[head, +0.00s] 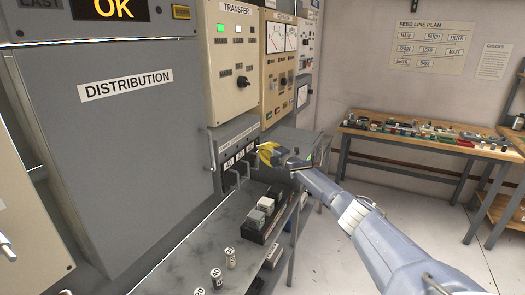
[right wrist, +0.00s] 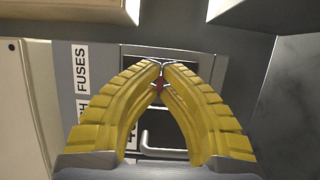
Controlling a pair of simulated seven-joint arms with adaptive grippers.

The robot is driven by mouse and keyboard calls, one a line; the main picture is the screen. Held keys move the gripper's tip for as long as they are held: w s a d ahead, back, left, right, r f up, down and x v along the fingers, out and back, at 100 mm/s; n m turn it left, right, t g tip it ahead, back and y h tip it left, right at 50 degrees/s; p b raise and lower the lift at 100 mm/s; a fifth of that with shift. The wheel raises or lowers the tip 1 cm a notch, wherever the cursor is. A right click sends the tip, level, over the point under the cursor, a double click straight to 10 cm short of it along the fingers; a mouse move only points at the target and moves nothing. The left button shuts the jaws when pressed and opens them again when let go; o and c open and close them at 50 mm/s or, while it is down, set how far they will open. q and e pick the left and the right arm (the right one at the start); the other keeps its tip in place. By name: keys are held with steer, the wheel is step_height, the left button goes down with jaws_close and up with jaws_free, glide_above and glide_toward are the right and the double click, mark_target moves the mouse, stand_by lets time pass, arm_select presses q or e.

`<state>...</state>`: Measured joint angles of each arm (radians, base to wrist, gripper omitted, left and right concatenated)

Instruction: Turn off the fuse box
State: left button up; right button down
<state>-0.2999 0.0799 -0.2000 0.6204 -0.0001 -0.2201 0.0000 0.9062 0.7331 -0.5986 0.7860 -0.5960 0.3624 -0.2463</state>
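The fuse box is a grey unit (head: 233,137) low on the rack, under the cream TRANSFER panel, with a dark row of labelled fuses and bare metal handles on its front. In the right wrist view a FUSES label (right wrist: 82,68) is turned sideways on its grey face. My right gripper (head: 266,153) has yellow fingers and is at the right end of the fuse row. In the right wrist view its fingertips (right wrist: 162,67) come together in front of a dark recess. A small red part (right wrist: 158,86) shows between the fingers; I cannot tell whether they touch it. My left gripper is out of view.
A grey shelf (head: 185,262) below the box holds several labelled cylinders and a black holder (head: 254,232) with pale blocks. The tall DISTRIBUTION cabinet (head: 130,140) stands at left. A wooden bench (head: 400,141) with small parts is at the back right. Floor between is open.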

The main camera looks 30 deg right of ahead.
steer(key=shift+t, duration=0.4)
steer(key=shift+d+f+m+t, duration=0.1)
steer(key=shift+f+m+t, duration=0.15)
steer(key=shift+m+t, duration=0.5)
steer(key=c, duration=1.6)
jaws_free()
steer(key=shift+f, duration=0.1)
steer(key=shift+o, duration=0.2)
steer(key=v, duration=1.2)
steer(key=shift+f, duration=0.1)
